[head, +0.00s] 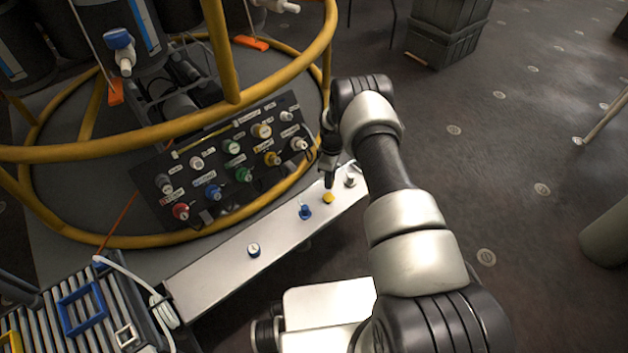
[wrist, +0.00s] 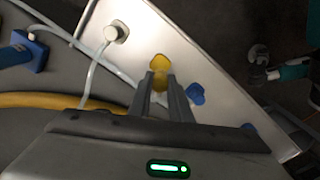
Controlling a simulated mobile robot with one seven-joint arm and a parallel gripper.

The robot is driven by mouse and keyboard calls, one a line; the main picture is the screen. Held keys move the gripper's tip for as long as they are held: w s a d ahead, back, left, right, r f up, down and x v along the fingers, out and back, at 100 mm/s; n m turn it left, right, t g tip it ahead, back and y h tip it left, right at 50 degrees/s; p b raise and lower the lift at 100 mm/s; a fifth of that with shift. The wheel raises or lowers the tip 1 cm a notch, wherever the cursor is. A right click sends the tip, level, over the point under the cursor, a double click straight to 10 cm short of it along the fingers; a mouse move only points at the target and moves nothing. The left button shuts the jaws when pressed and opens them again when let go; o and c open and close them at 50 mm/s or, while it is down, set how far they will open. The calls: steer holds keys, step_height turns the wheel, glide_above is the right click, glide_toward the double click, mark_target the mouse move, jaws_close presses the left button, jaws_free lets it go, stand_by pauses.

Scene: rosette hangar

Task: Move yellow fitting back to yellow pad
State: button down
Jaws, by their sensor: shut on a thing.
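The yellow fitting (wrist: 159,63) is at my gripper's fingertips in the wrist view, and yellow also shows between the two fingers. In the head view the yellow fitting (head: 328,198) is a small yellow spot on the long pale bench, right below my gripper (head: 330,183). My gripper (wrist: 160,78) points down at the bench and is shut on the yellow fitting. I cannot tell a separate yellow pad from the fitting here, nor whether the fitting touches the bench.
The pale bench (head: 215,270) also bears a blue fitting (head: 305,212) and white-topped fittings (head: 254,249), (head: 350,181). A dark panel (head: 220,180) with several coloured fittings lies behind it, under yellow rails (head: 150,140). A slatted crate (head: 60,310) stands lower left.

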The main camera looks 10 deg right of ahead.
steer(key=shift+f, duration=2.9)
steer(key=shift+b, duration=1.1)
steer(key=shift+f+b, duration=0.2)
steer(key=shift+b, duration=0.35)
stand_by(0.4)
steer(key=c, duration=1.5)
jaws_free()
steer(key=shift+c, duration=0.2)
step_height(320, 180, up, 17)
steer(key=p, duration=0.4)
steer(key=shift+r+p, duration=0.2)
steer(key=shift+p, duration=0.1)
